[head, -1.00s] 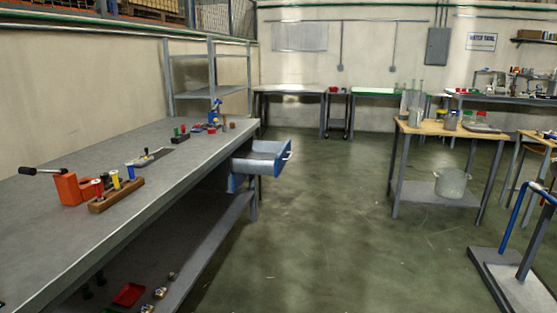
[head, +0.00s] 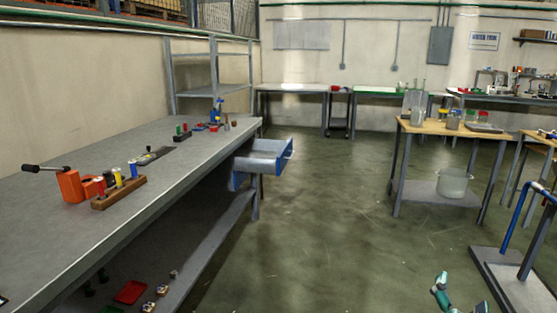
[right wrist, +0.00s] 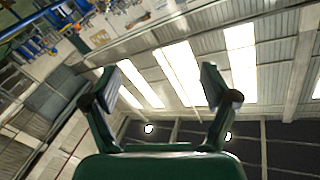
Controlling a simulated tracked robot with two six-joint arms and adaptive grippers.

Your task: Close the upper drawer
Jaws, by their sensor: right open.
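The upper drawer (head: 262,158) is a blue-sided drawer with a grey inside, under the far end of the long grey workbench (head: 110,172) in the head view. It is pulled out to the right of the bench edge. My right gripper (head: 438,290) shows small at the bottom right of the head view, well apart from the drawer. In the right wrist view its two dark green fingers (right wrist: 157,85) are spread, with nothing between them, and the ceiling lies behind. My left gripper is not in view.
An orange tool (head: 70,186) and a wooden block with coloured bottles (head: 117,194) stand on the bench. A wooden-topped table (head: 445,130) stands to the right, with a blue-railed grey stand (head: 523,283) in front. The floor (head: 320,220) between is clear.

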